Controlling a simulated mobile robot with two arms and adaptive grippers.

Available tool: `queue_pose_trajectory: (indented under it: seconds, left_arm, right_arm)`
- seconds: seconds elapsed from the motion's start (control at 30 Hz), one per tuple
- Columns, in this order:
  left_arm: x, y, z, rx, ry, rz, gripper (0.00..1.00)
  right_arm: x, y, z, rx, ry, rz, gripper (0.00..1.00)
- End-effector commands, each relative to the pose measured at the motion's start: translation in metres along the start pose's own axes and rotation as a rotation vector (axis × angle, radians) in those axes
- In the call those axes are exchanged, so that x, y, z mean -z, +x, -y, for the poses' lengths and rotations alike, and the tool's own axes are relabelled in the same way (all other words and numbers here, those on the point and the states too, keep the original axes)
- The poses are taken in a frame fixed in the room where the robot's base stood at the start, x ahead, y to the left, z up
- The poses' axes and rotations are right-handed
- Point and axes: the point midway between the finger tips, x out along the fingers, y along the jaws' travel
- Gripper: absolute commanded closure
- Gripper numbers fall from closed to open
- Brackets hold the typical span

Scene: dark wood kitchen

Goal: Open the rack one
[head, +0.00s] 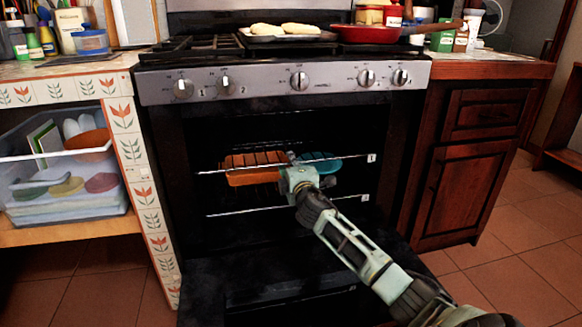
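The oven (300,100) stands open, its dark door (235,290) folded down in front. Inside, rack one (215,171) shows as a thin bright front bar beside a label "1". My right gripper (299,178) is in the oven opening, at the middle of rack one's front bar. Its fingers are not clear, and I cannot tell if it touches the bar. An orange ribbed thing (254,168) and a teal thing (338,167) show on either side of it, at rack level. My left gripper is not in view.
A lower rack (240,211) has its own label. Cooktop items include a red pan (372,34) and a tray of bread (283,35). A wooden cabinet (470,165) stands right; a shelf with a clear bin (70,190) stands left. Tiled floor is free at right.

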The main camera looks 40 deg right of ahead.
Motion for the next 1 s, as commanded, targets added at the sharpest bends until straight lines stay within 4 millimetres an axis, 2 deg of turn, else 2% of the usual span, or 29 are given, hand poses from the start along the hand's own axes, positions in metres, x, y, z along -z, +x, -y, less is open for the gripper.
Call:
queue_pose_trajectory:
  seconds: [0.3,0.6,1.0]
  left_arm:
    - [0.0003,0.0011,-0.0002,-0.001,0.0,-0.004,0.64]
    - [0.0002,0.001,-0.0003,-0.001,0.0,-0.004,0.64]
    - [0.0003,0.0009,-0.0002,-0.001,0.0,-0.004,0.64]
  right_arm:
    - [0.0003,0.0024,-0.0003,0.0,0.0,-0.001,0.75]
    - [0.0003,0.0022,-0.0001,0.0,0.0,-0.001,1.0]
    - [0.0004,0.0021,0.0003,0.001,0.0,-0.001,1.0]
